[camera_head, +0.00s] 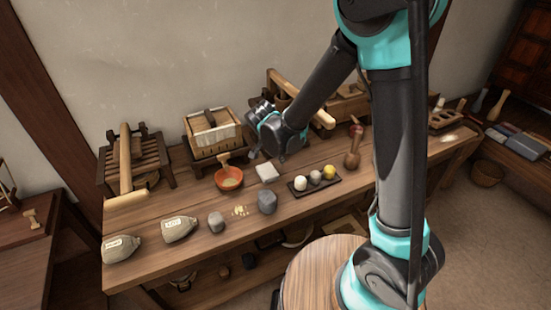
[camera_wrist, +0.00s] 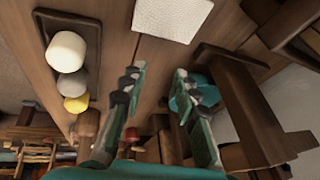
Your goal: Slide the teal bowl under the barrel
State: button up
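In the wrist view a rounded teal shape, which looks like the teal bowl (camera_wrist: 205,88), shows behind and beside the right finger, partly hidden by it. A brown wooden stand (camera_wrist: 250,112) is close to its right. I cannot make out for certain which part is the barrel; in the head view my arm covers much of the back of the bench there. My gripper (camera_wrist: 158,74) is open, its two fingers apart, with no object visibly held between them. In the head view my gripper (camera_head: 262,132) is over the back of the bench, and the teal bowl is not distinguishable.
A white cloth (camera_head: 267,172) and a dark tray (camera_head: 300,190) with several balls lie in front of my gripper. An orange bowl (camera_head: 229,180) is to their left. A slatted wooden box (camera_head: 212,133) stands behind. Sacks and stones line the front left.

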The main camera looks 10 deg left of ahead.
jog(key=w+d, duration=0.1)
jog(key=w, duration=0.2)
jog(key=w+d, duration=0.1)
jog(key=w, duration=0.2)
jog(key=w+d, duration=0.1)
jog(key=w, duration=0.2)
jog(key=x, duration=0.3)
jog(key=shift+w+f, duration=0.1)
jog(key=shift+w, duration=0.05)
jog(key=shift+x, duration=0.95)
grip_shut()
